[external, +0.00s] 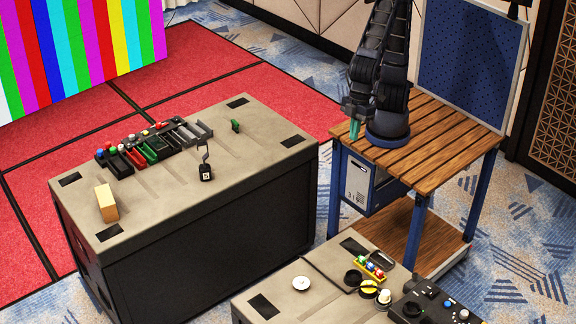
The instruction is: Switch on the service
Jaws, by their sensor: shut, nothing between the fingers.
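My gripper (355,131) hangs at the left edge of the slatted wooden bench, pointing down, shut and empty, with greenish fingertips. It is apart from the controls on both cases. A row of small modules (139,150) with red, green, blue and white buttons sits on the large grey case. Which control belongs to the service, and any switch state, cannot be told.
The large case (200,195) also holds a tan block (106,203), a black tag with a hook (205,172) and a small green piece (236,125). A blue pegboard (475,60) stands behind the wooden bench (430,150). A striped video wall (75,45) is at the upper left.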

